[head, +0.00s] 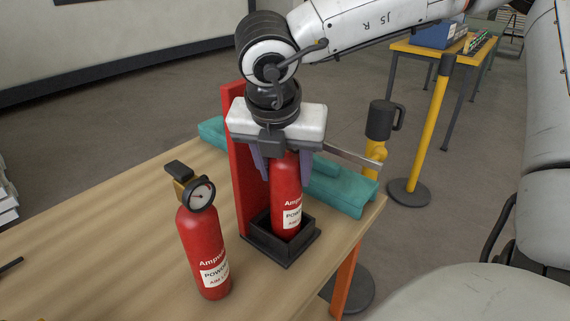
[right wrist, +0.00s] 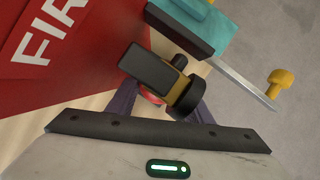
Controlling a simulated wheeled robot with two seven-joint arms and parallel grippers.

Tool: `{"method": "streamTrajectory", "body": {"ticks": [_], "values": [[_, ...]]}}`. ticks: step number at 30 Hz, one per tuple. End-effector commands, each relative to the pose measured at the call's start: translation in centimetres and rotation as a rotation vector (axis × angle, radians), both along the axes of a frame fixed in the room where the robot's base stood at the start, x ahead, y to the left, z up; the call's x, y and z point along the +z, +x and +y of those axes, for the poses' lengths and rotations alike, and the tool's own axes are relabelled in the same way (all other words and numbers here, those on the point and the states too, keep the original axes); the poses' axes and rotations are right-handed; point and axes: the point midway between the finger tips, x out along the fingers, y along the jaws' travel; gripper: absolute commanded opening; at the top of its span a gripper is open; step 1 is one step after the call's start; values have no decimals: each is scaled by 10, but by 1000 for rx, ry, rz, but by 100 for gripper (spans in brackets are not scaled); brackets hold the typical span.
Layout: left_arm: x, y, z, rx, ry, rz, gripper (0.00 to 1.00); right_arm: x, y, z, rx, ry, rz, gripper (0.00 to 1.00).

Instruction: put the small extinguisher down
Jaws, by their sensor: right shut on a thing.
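My right gripper (head: 281,167) points down and is shut around the top of a red extinguisher (head: 286,200) with a white label. This extinguisher is upright, its lower end inside the black square holder (head: 268,252) at the foot of the red stand (head: 238,170). The holder's rim hides its bottom, so I cannot tell whether it rests on the floor of the holder. In the right wrist view its black handle and gauge (right wrist: 155,75) show between the purple fingers (right wrist: 160,106). My left gripper is not in view.
A second red extinguisher (head: 203,250) with a gauge stands on the wooden table (head: 110,240), left of the holder. A teal vise-like tool (head: 340,190) with a metal bar lies behind the stand near the table's right edge. The table's left part is mostly clear.

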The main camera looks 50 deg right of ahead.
Motion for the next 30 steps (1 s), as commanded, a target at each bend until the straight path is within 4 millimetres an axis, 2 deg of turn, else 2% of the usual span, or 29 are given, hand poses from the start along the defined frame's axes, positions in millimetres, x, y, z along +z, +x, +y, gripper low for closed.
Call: {"method": "streamTrajectory", "body": {"ticks": [6, 7, 9, 18, 22, 23, 30], "values": [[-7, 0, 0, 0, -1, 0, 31, -2, 2, 0, 1, -2, -7, 0], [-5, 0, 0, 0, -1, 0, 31, -2, 0, 0, 0, 0, 0, 51], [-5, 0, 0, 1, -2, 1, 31, -2, 0, 0, 0, 0, 0, 63], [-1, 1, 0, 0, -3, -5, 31, -1, 0, 0, 0, 0, 0, 65], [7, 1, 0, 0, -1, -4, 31, 4, 0, 0, 0, 1, 1, 65], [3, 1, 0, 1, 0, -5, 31, 7, 0, 2, 1, -1, -3, 65], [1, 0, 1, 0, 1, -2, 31, 53, -10, 18, 2, -4, -8, 65]]}}
